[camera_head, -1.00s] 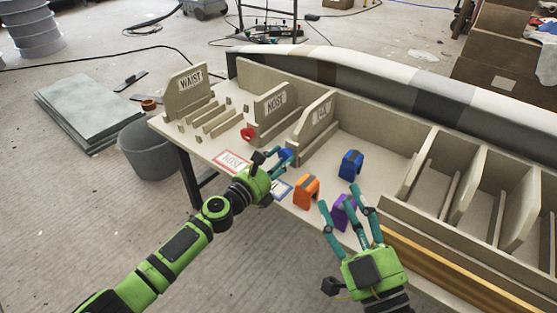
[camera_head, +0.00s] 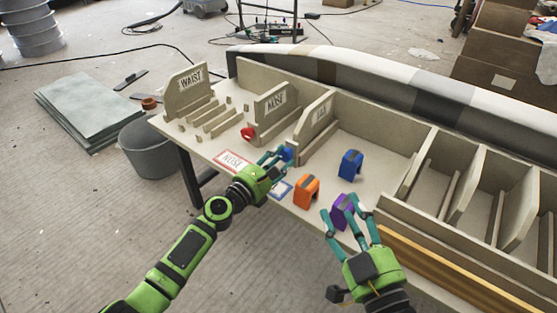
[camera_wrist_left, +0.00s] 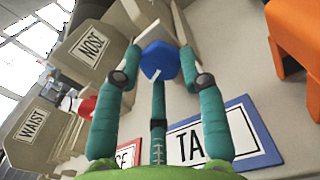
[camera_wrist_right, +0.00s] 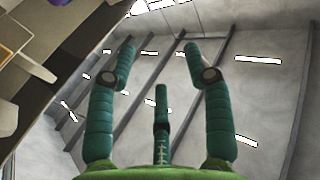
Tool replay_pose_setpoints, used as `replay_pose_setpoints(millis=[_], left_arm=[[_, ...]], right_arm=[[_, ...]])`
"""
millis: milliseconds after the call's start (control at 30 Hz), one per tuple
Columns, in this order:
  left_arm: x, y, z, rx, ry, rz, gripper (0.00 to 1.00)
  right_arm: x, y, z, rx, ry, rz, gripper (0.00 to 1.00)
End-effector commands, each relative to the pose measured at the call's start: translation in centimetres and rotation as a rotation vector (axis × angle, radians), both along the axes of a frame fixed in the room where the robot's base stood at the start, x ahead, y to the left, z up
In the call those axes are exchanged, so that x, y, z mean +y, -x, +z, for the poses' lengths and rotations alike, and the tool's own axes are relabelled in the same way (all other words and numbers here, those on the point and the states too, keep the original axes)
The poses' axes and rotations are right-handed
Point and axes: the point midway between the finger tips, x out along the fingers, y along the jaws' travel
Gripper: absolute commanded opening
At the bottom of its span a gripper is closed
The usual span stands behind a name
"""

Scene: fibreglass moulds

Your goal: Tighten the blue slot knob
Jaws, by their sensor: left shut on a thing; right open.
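The blue slot knob (camera_head: 286,153) is at the near end of the third upright panel, labelled TAIL (camera_head: 319,115). In the left wrist view the blue knob (camera_wrist_left: 158,60) has a pale line on its face. My left gripper (camera_head: 277,158) is shut on the knob, with fingers around its sides; its fingertips (camera_wrist_left: 163,65) also show in the left wrist view. My right gripper (camera_head: 347,203) is open and empty, in front of a purple block (camera_head: 343,208) in the head view. In the right wrist view its fingers (camera_wrist_right: 162,62) are spread, with no object between them.
A red knob (camera_head: 247,133) is at the panel labelled NOSE (camera_head: 272,108). The WAIST panel (camera_head: 187,90) stands further left. Orange (camera_head: 306,191) and blue (camera_head: 351,164) blocks, plus red-framed (camera_head: 233,161) and blue-framed (camera_head: 281,189) cards, lie on the table. Divided bays fill the right.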

Motion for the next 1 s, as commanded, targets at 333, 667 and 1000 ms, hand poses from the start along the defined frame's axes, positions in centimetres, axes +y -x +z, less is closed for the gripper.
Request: replay_pose_setpoints(millis=[333, 667, 1000], left_arm=[[-0.2, 0.0, 0.4, -0.074, -0.087, -0.001, 0.08], [-0.2, 0.0, 0.5, -0.081, -0.096, -0.001, 0.08], [-0.1, 0.0, 0.3, -0.078, -0.097, -0.002, 0.64]], right_arm=[[0.2, 0.1, 1.0, -0.049, -0.013, 0.007, 0.52], [0.4, 0.2, 1.2, -0.059, -0.017, 0.011, 0.52], [0.4, 0.2, 1.2, -0.058, -0.015, 0.013, 0.52]])
